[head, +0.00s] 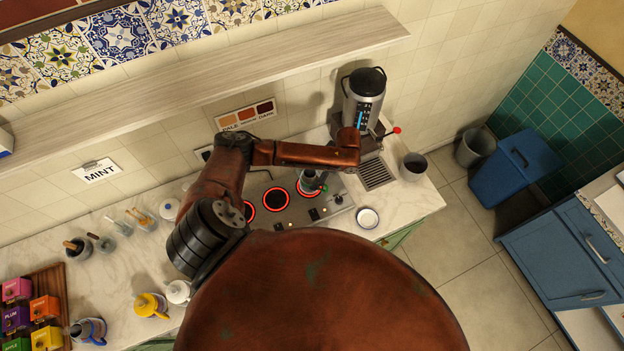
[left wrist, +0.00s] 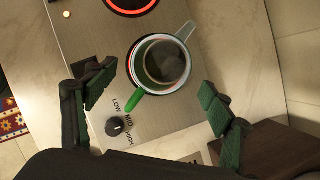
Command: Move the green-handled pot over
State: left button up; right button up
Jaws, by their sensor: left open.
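The green-handled pot (left wrist: 184,33) stands upright in the left wrist view, with dark liquid inside and its green handle (left wrist: 134,103) pointing to the lower left. It stands on a burner with a glowing red rim at the right end of the stove (head: 236,223). My left gripper (left wrist: 157,97) is open, with one finger to the left and one to the right of the pot, both apart from it. My right gripper is not in view.
Two more glowing burners (head: 276,198) lie to the left. A tall grey machine (head: 365,98) stands behind, with a drip grate (head: 376,173). A dark-filled cup (head: 413,166) and a small white dish (head: 367,218) stand right of the stove. A shelf (head: 200,85) runs above.

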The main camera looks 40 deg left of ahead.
pick_arm(q)
jog(key=b+v, duration=0.1)
jog(key=v, duration=0.5)
jog(key=shift+f, duration=0.1)
jog(key=shift+d, duration=0.1)
